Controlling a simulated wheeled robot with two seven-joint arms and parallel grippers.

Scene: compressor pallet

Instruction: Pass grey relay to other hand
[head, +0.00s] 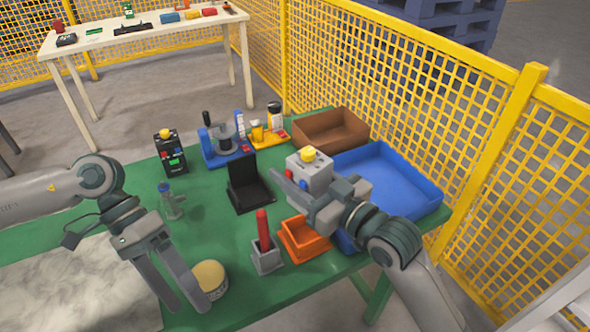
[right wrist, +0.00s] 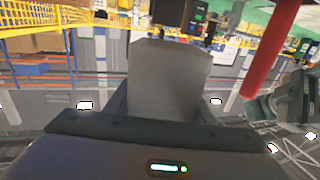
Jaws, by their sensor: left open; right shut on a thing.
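The grey relay (head: 311,178) is a small grey box with a yellow top and red and blue spots on its side. My right gripper (head: 297,183) is shut on it, above the table near the blue tray. In the right wrist view the relay (right wrist: 168,85) fills the space between the fingers. My left gripper (head: 190,306) is open and empty, pointing down at the front of the table beside a round tan-topped can (head: 211,276). The two grippers are well apart.
The green table (head: 215,205) holds a black stand (head: 248,190), an orange bin (head: 304,240), a grey holder with a red-handled tool (head: 265,250), a brown box (head: 330,132) and a blue tray (head: 395,180). Yellow fencing (head: 430,90) stands behind.

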